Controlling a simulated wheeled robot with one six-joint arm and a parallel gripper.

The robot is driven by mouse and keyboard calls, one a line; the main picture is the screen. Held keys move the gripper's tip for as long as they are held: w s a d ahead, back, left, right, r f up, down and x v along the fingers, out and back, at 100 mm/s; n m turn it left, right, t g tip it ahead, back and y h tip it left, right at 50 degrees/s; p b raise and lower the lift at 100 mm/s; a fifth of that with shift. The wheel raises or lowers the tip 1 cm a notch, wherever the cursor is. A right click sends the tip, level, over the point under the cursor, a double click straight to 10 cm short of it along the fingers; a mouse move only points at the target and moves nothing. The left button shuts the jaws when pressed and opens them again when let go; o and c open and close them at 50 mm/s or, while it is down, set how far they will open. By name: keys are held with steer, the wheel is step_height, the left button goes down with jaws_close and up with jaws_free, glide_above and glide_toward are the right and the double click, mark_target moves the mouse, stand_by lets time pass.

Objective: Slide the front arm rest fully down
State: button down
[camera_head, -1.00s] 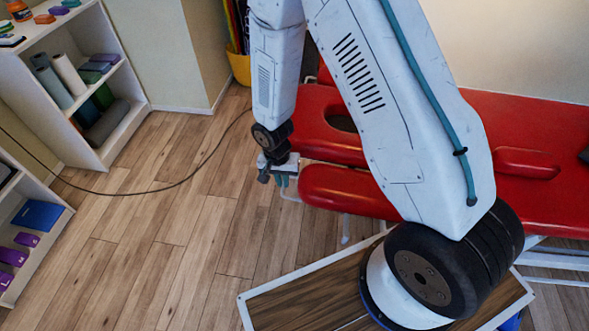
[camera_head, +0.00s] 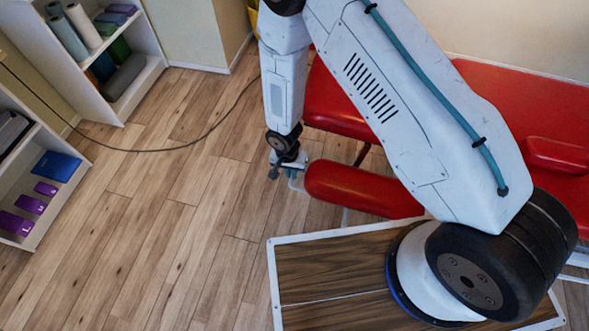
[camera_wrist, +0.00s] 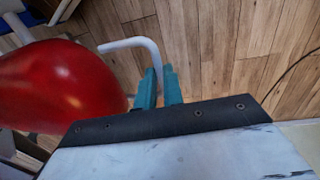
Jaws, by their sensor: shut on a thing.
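The front arm rest (camera_head: 362,188) is a red padded roll at the near side of the red treatment table (camera_head: 335,108), sitting below the table's top with a gap between them. It also shows large at the left of the wrist view (camera_wrist: 60,85). A white bent tube (camera_wrist: 130,43) curves out by the pad and runs to my fingers. My gripper (camera_head: 291,173) is at the pad's left end. In the wrist view its teal fingers (camera_wrist: 160,84) are shut on the tube; the exact contact is partly hidden. My arm hides part of the table.
White shelves (camera_head: 120,100) with rolls and blocks stand at the left. A dark cable (camera_head: 190,145) lies on the wooden floor. A wood-patterned board with a white rim (camera_head: 272,285) lies in front, under my arm's base.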

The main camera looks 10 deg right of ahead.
steer(key=c, duration=1.5)
jaws_free()
steer(key=shift+s+a+f, duration=0.1)
steer(key=shift+f, duration=0.05)
steer(key=shift+r, duration=0.3)
steer(key=r, duration=0.7)
steer(key=shift+a+r, duration=0.15)
steer(key=shift+a, duration=0.1)
steer(key=shift+w, duration=0.2)
